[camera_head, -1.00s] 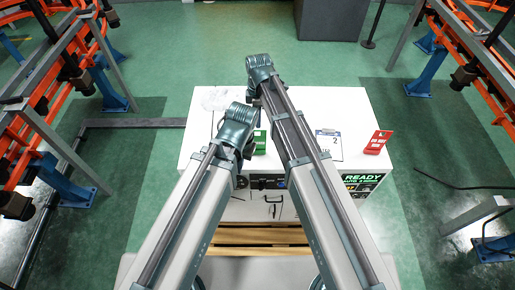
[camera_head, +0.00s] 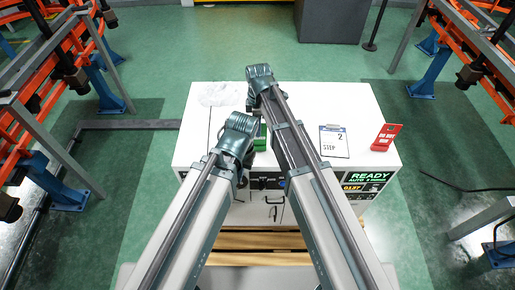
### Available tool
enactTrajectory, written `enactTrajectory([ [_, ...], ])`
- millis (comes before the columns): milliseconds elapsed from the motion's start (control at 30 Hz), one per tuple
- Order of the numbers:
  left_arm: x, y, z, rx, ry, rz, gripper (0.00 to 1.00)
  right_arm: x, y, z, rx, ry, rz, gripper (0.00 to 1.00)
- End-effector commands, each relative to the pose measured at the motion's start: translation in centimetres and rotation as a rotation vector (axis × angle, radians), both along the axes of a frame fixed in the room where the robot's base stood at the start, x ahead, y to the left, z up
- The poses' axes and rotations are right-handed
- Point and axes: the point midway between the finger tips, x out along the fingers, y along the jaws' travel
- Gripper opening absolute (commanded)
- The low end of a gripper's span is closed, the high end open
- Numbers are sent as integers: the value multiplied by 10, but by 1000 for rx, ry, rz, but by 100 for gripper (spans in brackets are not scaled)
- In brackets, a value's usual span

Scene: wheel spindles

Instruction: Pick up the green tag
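The green tag (camera_head: 262,138) is on the white cabinet top, near its front edge and between my two arms. It is partly hidden by them. My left gripper (camera_head: 246,158) is just left of and in front of the tag; its wrist blocks the view of its fingers. My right gripper (camera_head: 252,104) is behind the tag, over the cabinet top, pointing down. Its fingers are small and dark, so I cannot tell its opening. I cannot tell whether either gripper touches the tag.
The white cabinet (camera_head: 350,105) carries a clipboard (camera_head: 334,142) marked STEP 2 and a red tag (camera_head: 386,137) at right. A clear, crumpled-looking item (camera_head: 219,94) lies at the back left. A lit READY panel (camera_head: 365,178) is on the front. Orange racks (camera_head: 45,60) stand at the sides.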

Motion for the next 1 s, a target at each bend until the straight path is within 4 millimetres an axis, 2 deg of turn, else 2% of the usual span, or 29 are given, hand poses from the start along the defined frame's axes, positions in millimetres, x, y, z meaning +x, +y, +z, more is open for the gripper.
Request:
enactTrajectory([
  [133, 0, 0, -1, 0, 0, 0, 0, 0, 0, -1, 0, 0, 0, 40],
  [267, 0, 0, -10, 0, 0, 0, 0, -1, 1, -10, 0, 0, 0, 40],
  [600, 0, 0, -50, 0, 0, 0, 0, -3, 3, -50, 0, 0, 0, 40],
  [900, 0, 0, -51, 0, 0, 0, 0, -3, 3, -51, 0, 0, 0, 40],
  [933, 0, 0, -51, 0, 0, 0, 0, -3, 3, -51, 0, 0, 0, 38],
  [1000, 0, 0, -51, 0, 0, 0, 0, -3, 3, -51, 0, 0, 0, 26],
])
